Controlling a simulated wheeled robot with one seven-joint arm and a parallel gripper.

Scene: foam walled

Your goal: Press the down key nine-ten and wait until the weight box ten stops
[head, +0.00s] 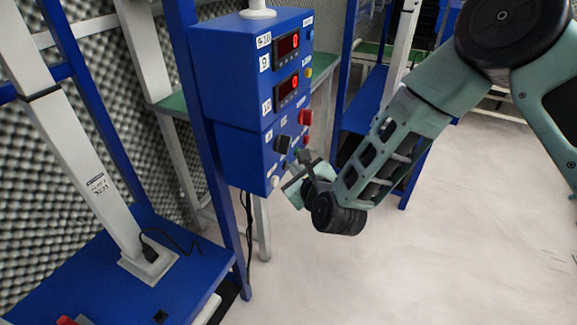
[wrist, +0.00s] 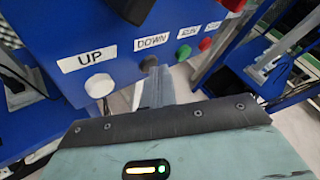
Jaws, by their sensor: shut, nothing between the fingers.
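The blue control box (head: 238,95) hangs on a blue post, with a "9-10" label on top and two red displays. Display 9 (head: 288,44) and display 10 (head: 288,86) each seem to read 0. In the wrist view the dark down key (wrist: 149,63) sits under a "DOWN" label (wrist: 151,41). The white up key (wrist: 99,86) is left of it; it also shows in the head view (head: 273,181). My gripper (wrist: 153,80) is shut and empty, its tip right at the down key; I cannot tell whether it touches. I cannot pick out weight box ten.
Green (wrist: 184,52) and red (wrist: 205,44) buttons lie right of the down key. A black knob (head: 282,144) and a red switch (head: 305,117) sit higher on the panel. Blue frames stand on both sides. The pale floor (head: 430,240) at right is clear.

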